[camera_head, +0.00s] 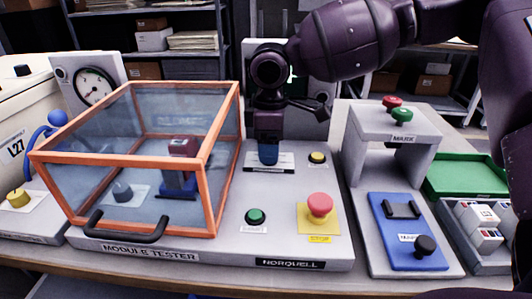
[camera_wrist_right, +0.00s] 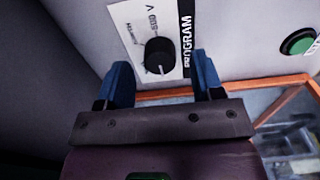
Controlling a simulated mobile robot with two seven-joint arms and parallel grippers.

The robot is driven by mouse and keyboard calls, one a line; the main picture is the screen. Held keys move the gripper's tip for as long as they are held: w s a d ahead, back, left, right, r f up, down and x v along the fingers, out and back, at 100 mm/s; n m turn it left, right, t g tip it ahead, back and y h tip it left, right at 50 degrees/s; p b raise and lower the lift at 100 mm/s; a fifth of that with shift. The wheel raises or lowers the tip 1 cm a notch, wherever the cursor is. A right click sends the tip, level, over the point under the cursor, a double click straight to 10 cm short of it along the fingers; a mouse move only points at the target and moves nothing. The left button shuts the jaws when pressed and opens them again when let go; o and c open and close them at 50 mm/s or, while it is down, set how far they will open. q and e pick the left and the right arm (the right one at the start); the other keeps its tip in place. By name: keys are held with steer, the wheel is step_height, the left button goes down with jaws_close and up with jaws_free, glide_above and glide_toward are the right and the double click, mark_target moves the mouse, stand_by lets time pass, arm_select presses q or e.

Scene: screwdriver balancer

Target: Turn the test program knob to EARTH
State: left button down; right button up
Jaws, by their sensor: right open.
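The test program knob (camera_wrist_right: 160,55) is black and round and sits on a white label plate beside a black strip reading PROGRAM. A white pointer line on it faces the bottom of the wrist view. The plate shows "500 V" and smaller blurred text; I cannot read EARTH. My right gripper (camera_wrist_right: 162,82) is open, its blue fingers apart, with the knob just beyond and between the tips. In the head view my right gripper (camera_head: 268,154) points down over the label plate (camera_head: 285,164) and hides the knob. My left gripper is not in view.
An orange-framed clear cover (camera_head: 120,160) stands left of the gripper on the module tester. A green button (camera_head: 255,216), a red button (camera_head: 319,205) and a yellow button (camera_head: 317,158) are nearby. A grey stand (camera_head: 398,124) rises to the right.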

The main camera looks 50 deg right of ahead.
steer(key=shift+f, duration=0.75)
steer(key=c, duration=0.9)
steer(key=shift+c, duration=0.2)
